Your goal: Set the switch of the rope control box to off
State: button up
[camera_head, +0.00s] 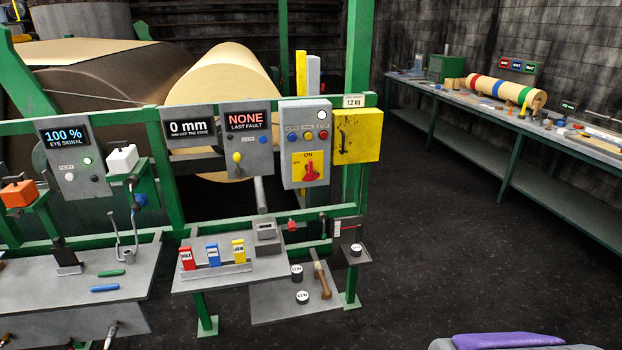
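A grey control box (305,144) hangs on the green frame. It carries a red rotary switch (310,172) on a yellow plate. The plate reads ON at the top, with a small label, apparently OFF, at its left. The red knob looks upright, toward ON. A row of small coloured buttons sits above the plate. No rope name is readable on any box, so I cannot confirm which one is the rope control box. A yellow box (369,137) with a dark handle hangs just to the right. My gripper is not in view.
Display panels (188,127) stand left of the grey box. A shelf (222,277) with red, blue and yellow blocks juts out below. A lower shelf (270,307) holds weights and a mallet. Dark floor (435,230) is clear to the right, before a long workbench (505,112).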

aim_at(312, 171)
jog(key=i+j+u, duration=0.15)
jog(key=j, duration=0.2)
jog(key=i+j+u, duration=0.3)
jog(key=i+j, duration=0.2)
jog(key=j, duration=0.2)
